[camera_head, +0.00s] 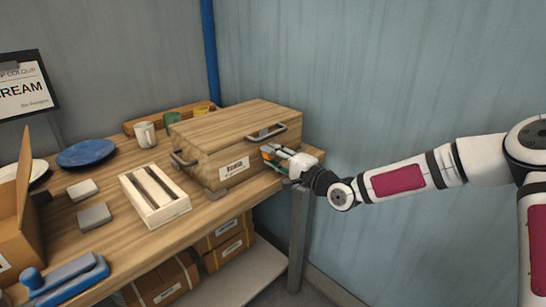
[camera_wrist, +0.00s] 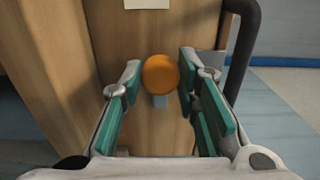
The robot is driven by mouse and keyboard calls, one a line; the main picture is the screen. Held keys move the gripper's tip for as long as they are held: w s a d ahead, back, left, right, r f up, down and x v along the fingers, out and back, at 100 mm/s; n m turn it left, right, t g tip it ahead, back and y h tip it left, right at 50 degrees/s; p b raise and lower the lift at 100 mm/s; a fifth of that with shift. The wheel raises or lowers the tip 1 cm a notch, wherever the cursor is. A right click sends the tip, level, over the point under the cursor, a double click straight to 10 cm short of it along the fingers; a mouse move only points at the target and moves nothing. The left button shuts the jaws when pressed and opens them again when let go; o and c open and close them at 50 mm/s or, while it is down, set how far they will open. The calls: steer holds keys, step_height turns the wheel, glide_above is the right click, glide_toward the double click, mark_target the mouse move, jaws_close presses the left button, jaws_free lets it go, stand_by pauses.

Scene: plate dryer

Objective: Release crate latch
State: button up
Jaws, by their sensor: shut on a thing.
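The wooden crate (camera_head: 205,145) stands shut at the back right of the bench, with its lid down. I take this knob to be the latch. My gripper (camera_head: 273,155) is at the crate's right end, below a dark handle (camera_head: 268,133). In the wrist view its green-padded fingers (camera_wrist: 159,80) are on either side of the knob, shut on it. The knob is mostly hidden by the fingers in the head view.
A white slotted rack (camera_head: 155,212), grey blocks (camera_head: 94,217), a blue plate (camera_head: 86,153) and a white mug (camera_head: 145,134) are on the bench left of the crate. The dark handle (camera_wrist: 241,55) stands close to my right finger. The blue wall is behind.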

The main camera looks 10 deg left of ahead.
stand_by(0.4)
steer(key=o, duration=1.2)
steer(key=shift+c, duration=0.2)
steer(key=shift+d, duration=0.1)
steer(key=v, duration=1.2)
